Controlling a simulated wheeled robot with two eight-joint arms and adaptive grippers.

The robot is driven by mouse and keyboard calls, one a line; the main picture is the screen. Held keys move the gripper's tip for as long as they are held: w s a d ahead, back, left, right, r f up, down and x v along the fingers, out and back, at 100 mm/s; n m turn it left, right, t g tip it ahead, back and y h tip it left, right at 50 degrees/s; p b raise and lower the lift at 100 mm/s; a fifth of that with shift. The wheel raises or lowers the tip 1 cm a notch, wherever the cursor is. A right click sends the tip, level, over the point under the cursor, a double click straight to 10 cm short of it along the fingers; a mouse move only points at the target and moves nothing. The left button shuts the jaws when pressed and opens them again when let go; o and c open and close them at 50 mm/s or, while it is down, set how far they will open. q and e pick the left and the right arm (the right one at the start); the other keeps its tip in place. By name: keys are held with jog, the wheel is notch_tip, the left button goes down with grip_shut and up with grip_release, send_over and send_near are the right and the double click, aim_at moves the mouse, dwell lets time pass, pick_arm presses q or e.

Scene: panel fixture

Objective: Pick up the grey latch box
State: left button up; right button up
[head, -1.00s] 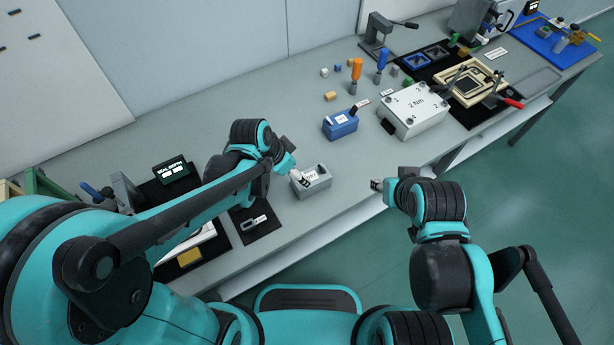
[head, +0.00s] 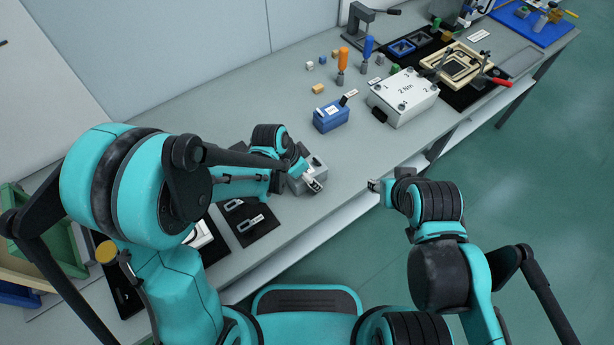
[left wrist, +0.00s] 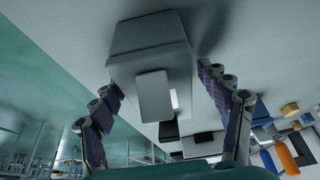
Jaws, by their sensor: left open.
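The grey latch box (head: 297,187) stands near the front edge of the bench, partly hidden by my left gripper in the head view. My left gripper (head: 312,181) is over the box. In the left wrist view the box (left wrist: 148,35) lies between the fingers of my open left gripper (left wrist: 160,80), with a lighter grey flap (left wrist: 154,97) on its near face. A gap shows on the right side; contact on the left side is unclear. My right gripper (head: 375,185) is off the bench's front edge, too small to read.
A blue box (head: 331,116) and a white box marked 2 Nm (head: 404,98) stand farther right. A black mat (head: 248,222) with small parts lies to the left of the grey box. Bare bench lies behind and to the right of it.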

pick_arm(q)
jog(key=c, duration=1.6)
jog(key=shift+r, duration=0.2)
